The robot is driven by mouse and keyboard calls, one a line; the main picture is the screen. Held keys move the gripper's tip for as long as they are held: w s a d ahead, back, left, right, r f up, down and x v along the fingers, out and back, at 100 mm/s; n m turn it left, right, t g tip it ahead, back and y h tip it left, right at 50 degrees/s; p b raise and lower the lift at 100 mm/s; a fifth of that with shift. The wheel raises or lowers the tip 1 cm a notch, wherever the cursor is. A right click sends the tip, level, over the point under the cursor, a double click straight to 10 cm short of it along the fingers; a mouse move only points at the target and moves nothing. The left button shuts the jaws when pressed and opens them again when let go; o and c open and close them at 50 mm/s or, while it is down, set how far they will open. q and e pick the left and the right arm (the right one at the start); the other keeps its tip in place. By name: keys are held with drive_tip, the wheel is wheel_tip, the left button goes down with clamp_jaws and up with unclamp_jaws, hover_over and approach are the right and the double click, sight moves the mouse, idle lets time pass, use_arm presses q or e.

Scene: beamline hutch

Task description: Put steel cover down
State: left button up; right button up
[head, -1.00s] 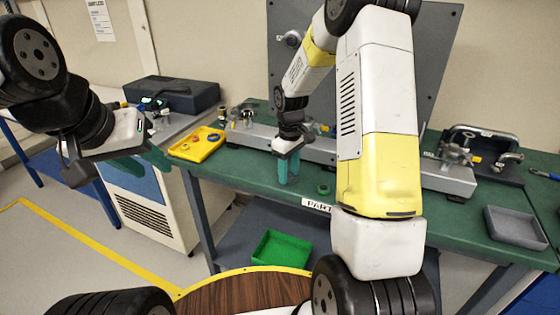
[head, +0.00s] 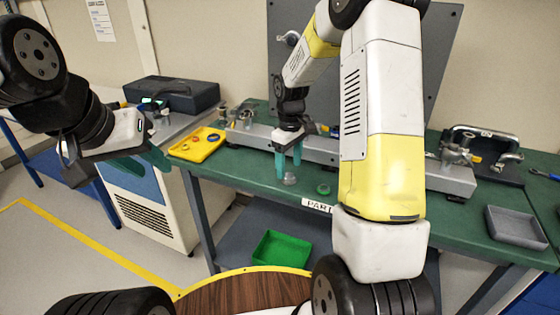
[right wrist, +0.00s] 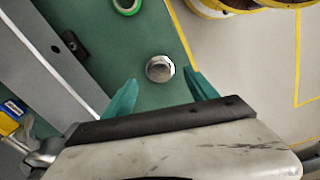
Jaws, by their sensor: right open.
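The steel cover (right wrist: 160,68) is a small round metal piece lying on the green bench top (right wrist: 150,35) in the right wrist view. It also shows in the head view as a small grey disc (head: 290,180). My right gripper (head: 288,172) is just above and beside it in the head view. In the right wrist view its teal fingers (right wrist: 158,88) are spread apart, with the cover between and just beyond their tips, not held. My left gripper (head: 132,172) is at the left, away from the bench's middle; its teal fingers appear apart, with nothing seen between them.
A green ring (head: 323,189) lies close to the cover, also in the right wrist view (right wrist: 127,4). A yellow tray (head: 197,146) is at the left, a grey tray (head: 515,227) at the right. A metal rail (head: 320,150) runs behind. A green bin (head: 281,249) sits below.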

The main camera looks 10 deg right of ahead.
sight(289, 175)
wheel_tip(289, 175, up, 9)
drive_tip(key=s+r+m+t, duration=0.2)
drive_tip(key=s+r+m, duration=0.1)
drive_tip(key=s+r, duration=0.65)
drive_tip(key=s+a+r+m+t+y, duration=0.2)
drive_tip(key=s+m+t, duration=0.2)
drive_tip(key=s, duration=1.1)
drive_tip(key=shift+r+m, duration=0.15)
drive_tip(key=shift+m, duration=0.15)
